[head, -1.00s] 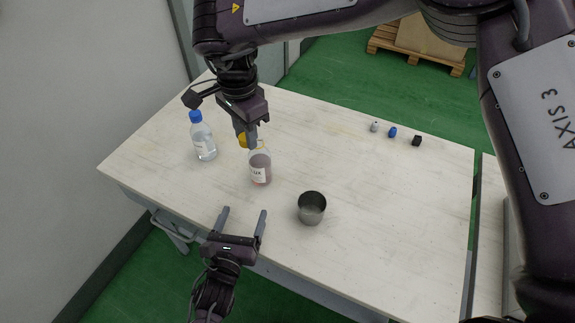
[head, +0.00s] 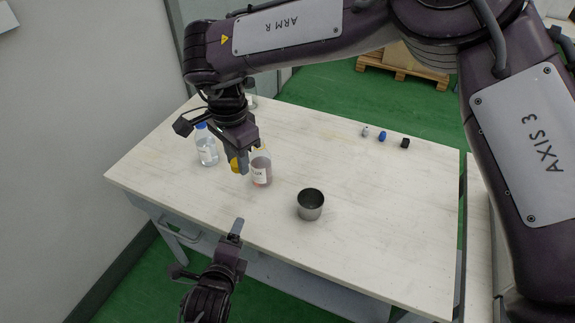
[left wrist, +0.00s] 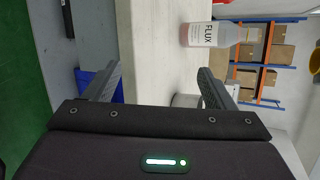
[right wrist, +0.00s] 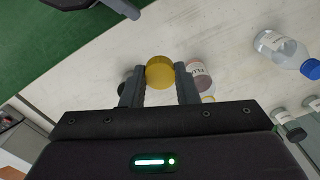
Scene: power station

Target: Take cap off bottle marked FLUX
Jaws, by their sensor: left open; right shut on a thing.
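The FLUX bottle (head: 261,172), clear with a white label and pinkish liquid, stands upright on the table without a cap. It also shows in the left wrist view (left wrist: 213,34) and the right wrist view (right wrist: 199,80). My right gripper (head: 240,165) is shut on the yellow cap (right wrist: 160,72) and holds it beside the bottle, to its left in the head view. The cap (head: 234,163) is clear of the bottle neck. My left gripper (head: 237,228) is open and empty at the table's front edge, apart from the bottle; its fingers are spread in the left wrist view (left wrist: 160,85).
A bottle with a blue cap (head: 207,150) stands left of the FLUX bottle. A metal cup (head: 311,206) stands to the right. Several small caps, including a blue one (head: 382,136), lie at the back right. The table's right side (head: 400,220) is clear.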

